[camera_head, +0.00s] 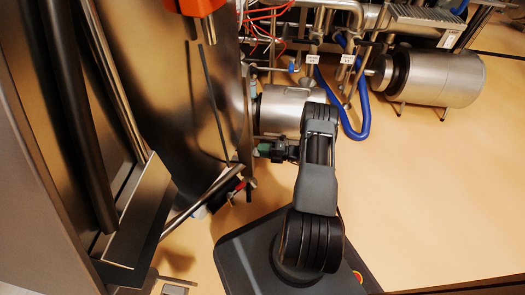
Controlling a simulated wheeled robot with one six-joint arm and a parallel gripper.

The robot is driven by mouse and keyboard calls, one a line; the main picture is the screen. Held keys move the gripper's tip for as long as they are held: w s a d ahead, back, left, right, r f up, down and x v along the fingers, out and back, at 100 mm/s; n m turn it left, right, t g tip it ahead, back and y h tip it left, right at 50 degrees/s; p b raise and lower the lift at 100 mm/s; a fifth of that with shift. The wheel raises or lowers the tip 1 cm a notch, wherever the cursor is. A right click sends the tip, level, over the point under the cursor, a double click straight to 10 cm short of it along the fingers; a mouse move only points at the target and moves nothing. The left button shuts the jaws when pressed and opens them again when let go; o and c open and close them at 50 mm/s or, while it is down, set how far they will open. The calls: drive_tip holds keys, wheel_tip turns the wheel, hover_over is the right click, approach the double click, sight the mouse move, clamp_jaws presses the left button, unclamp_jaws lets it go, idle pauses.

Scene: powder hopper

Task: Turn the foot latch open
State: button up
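My arm reaches up from my dark base, and my gripper (262,150) points left at its end, near the middle of the view. Its small fingertips look greenish and are close to a thin upright metal bar; I cannot tell whether they touch it or whether they are open. A small red-tipped fitting (241,185) sits below and left of the gripper, at the lower end of the shiny metal hopper wall (165,80). It may be the foot latch, but it is too small to be sure. The gripper is apart from this red tip in the picture.
A steel cylinder (282,108) lies just behind the gripper. Pipes, red wires and a blue hose (362,125) are above and right. A large steel motor (435,77) stands at upper right. Dark frame beams (140,215) crowd the left. The tan floor (440,200) at right is clear.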

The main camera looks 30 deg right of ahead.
drive_tip(key=shift+o, duration=1.3)
drive_tip(key=p+v, duration=0.2)
drive_tip(key=v, duration=1.1)
drive_tip(key=shift+s+d+p, duration=0.25)
drive_tip(key=shift+d+p, duration=0.05)
drive_tip(key=shift+d, duration=0.05)
